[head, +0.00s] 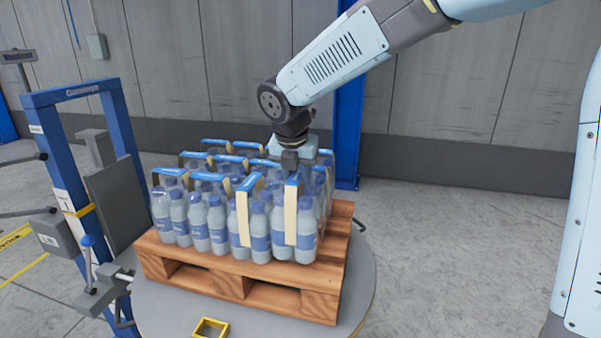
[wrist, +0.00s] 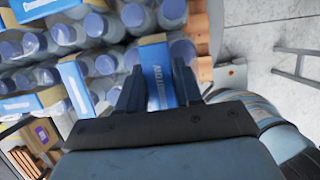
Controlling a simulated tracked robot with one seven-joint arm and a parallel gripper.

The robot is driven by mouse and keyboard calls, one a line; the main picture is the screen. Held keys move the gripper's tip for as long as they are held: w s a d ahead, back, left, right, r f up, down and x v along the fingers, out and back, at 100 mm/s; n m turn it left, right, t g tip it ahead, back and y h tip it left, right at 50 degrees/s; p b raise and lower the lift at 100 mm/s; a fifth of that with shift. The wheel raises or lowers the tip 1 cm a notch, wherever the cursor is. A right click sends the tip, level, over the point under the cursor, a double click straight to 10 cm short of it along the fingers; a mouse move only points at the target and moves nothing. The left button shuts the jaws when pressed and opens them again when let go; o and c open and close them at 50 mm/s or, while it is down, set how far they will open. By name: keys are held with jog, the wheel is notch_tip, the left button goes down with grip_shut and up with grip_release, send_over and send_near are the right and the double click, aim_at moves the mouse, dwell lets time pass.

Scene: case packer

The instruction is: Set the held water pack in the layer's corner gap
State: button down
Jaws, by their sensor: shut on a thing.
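My gripper (head: 290,160) is shut on the blue-topped carry strap of the held water pack (head: 282,235), clear bottles with blue labels and a cream band. The pack is upright at the front right of the layer on the wooden pallet (head: 337,238), close beside the neighbouring pack (head: 250,232). Its base looks level with the neighbours; I cannot tell whether it bears on the deck. In the wrist view the strap (wrist: 155,72) lies between the two fingers (wrist: 158,88). The gripper body hides most of the pack there.
Several more packs (head: 207,230) fill the pallet to the left and behind. A bare strip of deck runs along the right edge. The pallet stands on a round grey turntable (head: 360,290). A blue wrapper mast (head: 75,110) stands left; a blue column (head: 349,130) stands behind.

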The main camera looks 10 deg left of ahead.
aim_at(298, 189)
jog(key=shift+f, duration=1.45)
jog(key=c, duration=0.8)
grip_release()
jog(key=shift+o, duration=0.2)
jog(key=v, duration=1.2)
jog(key=s+d+r+m, duration=0.1)
jog(key=s+d+m, duration=0.1)
jog(key=d+m, duration=0.8)
jog(key=s+d+r+m, duration=0.1)
jog(key=s+d+m, duration=0.1)
jog(key=d+m, duration=0.75)
jog(key=s+d+f+m+t, duration=0.1)
jog(key=s+d+f+m, duration=0.1)
jog(key=s+d+m, duration=0.3)
jog(key=s+d+f+m, duration=0.2)
jog(key=s+d+m, duration=0.4)
jog(key=d+m, duration=0.4)
jog(key=shift+d+f+t, duration=0.2)
jog(key=shift+d+t, duration=0.2)
jog(key=shift+d, duration=0.3)
